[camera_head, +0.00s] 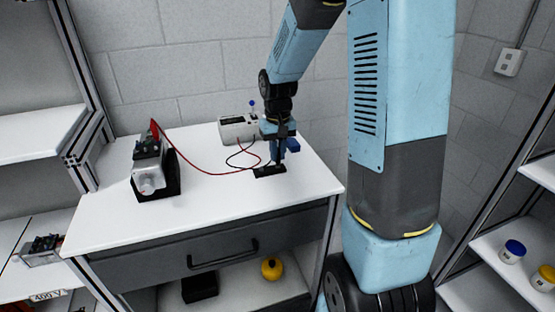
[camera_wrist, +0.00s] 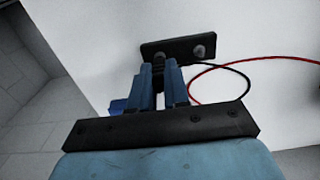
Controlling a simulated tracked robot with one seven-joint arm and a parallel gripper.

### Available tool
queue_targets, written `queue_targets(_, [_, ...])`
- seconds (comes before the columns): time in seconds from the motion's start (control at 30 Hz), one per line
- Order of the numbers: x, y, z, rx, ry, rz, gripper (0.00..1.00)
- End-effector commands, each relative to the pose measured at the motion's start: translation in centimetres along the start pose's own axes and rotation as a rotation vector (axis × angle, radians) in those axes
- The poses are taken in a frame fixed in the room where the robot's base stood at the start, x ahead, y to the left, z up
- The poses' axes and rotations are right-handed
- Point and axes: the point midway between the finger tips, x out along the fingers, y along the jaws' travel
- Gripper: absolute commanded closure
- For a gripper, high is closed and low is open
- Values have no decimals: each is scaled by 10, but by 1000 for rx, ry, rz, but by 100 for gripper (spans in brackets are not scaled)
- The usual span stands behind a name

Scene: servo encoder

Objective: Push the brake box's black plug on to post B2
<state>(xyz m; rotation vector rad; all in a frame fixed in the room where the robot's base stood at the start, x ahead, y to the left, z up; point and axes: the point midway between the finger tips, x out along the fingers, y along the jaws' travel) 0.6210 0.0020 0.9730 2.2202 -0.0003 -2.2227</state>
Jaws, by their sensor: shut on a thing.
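The brake box (camera_head: 238,129) looks like the pale grey box at the back of the white bench, with thin red and black leads in front of it. My gripper (camera_head: 277,158) points down just right of the leads. In the wrist view its blue fingers (camera_wrist: 159,78) are shut on a small dark thing, which looks like the black plug; the fingers mostly hide it. A low black block (camera_wrist: 180,45) lies right by the fingertips, with a round grey stud (camera_wrist: 198,52) at its right end. Its left end is partly covered. No B2 marking is readable.
A motor-like unit on a black bracket (camera_head: 172,184) stands at the bench's left. A red lead (camera_head: 200,170) runs from it across the bench, and a black lead (camera_wrist: 245,80) loops beside the fingers. The front of the bench top (camera_head: 210,218) is clear.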

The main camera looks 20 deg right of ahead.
Motion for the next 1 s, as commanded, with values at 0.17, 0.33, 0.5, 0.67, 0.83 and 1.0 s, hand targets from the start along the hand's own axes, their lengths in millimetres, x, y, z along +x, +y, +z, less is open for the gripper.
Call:
queue_targets(0.17, [-8, 0, 0, 0, 2, 0, 100])
queue_targets(0.33, [-15, 0, 0, 0, 2, 0, 100])
queue_targets(0.5, [-22, 0, 0, 0, 2, 0, 100])
queue_targets(0.67, [-28, 0, 0, 0, 1, 0, 100])
queue_targets(0.83, [-35, 0, 0, 0, 2, 0, 100])
queue_targets(1.0, [-41, 0, 0, 0, 1, 0, 100])
